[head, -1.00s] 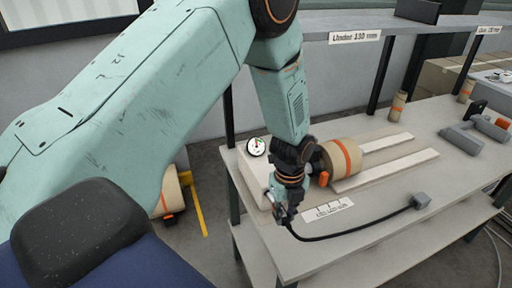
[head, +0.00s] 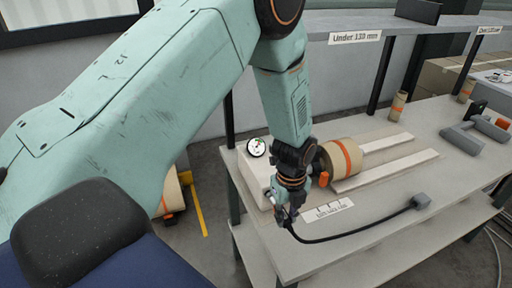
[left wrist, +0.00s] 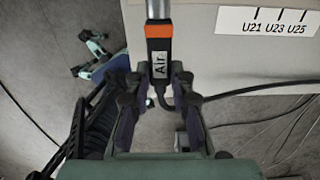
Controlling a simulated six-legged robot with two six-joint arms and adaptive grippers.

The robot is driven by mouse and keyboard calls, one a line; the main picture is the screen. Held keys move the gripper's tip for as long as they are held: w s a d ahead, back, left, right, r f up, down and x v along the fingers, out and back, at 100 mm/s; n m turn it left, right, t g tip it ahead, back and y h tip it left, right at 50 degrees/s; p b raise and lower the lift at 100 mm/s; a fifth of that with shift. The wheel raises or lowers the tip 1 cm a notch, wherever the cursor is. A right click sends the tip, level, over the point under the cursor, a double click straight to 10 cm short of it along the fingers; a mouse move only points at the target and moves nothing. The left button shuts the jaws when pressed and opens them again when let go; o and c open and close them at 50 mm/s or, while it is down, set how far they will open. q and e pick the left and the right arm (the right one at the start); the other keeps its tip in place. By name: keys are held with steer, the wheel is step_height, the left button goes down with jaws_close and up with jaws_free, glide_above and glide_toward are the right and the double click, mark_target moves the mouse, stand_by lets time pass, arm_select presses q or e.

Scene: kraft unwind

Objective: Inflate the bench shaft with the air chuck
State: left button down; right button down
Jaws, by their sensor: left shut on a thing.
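The air chuck (left wrist: 159,65) is orange and black with an "Air" label and a metal nozzle pointing to the top of the left wrist view. My left gripper (left wrist: 157,88) is shut on it, one finger on each side. In the head view my left gripper (head: 282,212) is over the bench's near left edge, in front of the roll; the chuck is mostly hidden there. A kraft roll (head: 342,157) with an orange band lies on the bench. An orange part (head: 323,179) shows at its near end; the bench shaft is otherwise hidden. My right gripper is out of view.
A black hose (head: 350,236) runs from the chuck to a grey block (head: 421,201) on the bench (head: 400,240). A round gauge (head: 257,147) sits on a pale box left of the roll.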

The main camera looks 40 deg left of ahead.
arm_select(q)
steer(key=s+d, duration=0.1)
steer(key=s+d+p, duration=0.1)
steer(key=d, duration=0.1)
steer(key=d+p, duration=0.1)
steer(key=shift+s+d, duration=0.35)
steer(key=shift+s, duration=0.05)
stand_by(0.5)
